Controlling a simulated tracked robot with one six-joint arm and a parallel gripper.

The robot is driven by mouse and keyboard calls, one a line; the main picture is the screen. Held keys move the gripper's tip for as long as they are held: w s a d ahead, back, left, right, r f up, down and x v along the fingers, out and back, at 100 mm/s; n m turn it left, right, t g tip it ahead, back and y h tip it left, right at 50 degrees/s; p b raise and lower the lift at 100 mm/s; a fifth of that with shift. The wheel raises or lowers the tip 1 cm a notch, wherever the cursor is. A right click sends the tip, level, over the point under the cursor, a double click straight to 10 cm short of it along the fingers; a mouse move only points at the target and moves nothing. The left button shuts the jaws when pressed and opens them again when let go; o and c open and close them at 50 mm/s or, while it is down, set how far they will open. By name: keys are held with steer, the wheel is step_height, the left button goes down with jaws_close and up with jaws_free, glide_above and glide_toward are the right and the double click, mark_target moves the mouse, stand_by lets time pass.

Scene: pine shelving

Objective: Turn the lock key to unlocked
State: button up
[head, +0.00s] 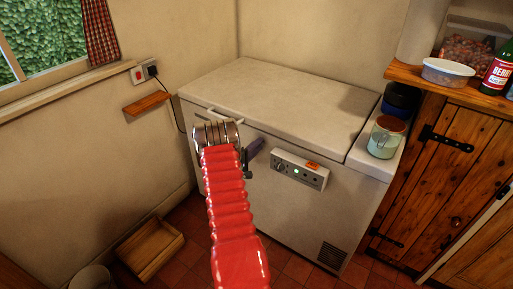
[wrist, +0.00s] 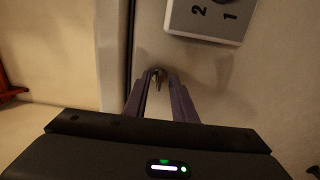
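The lock key (wrist: 157,77) is a small metallic piece on the pale front of the chest freezer (head: 330,205). In the wrist view it sits between the tips of my gripper's two purple fingers (wrist: 160,78). The fingers stand apart, one on each side of it, with freezer surface showing between them. I cannot tell whether either finger touches the key, nor which way it is turned. In the head view my gripper (head: 254,147) is at the freezer front, left of the control panel; the key is hidden there behind my red arm.
The control panel (head: 299,170) has a dial, a green light and an orange label; its numbered edge (wrist: 212,14) is close by in the wrist view. A glass jar (head: 385,138) stands on the freezer's right end. A wooden crate (head: 150,250) lies on the floor at left.

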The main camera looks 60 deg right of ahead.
steer(key=shift+c, duration=0.7)
jaws_close()
steer(key=shift+a, duration=0.1)
steer(key=shift+f+n, duration=0.1)
steer(key=shift+n, duration=8.9)
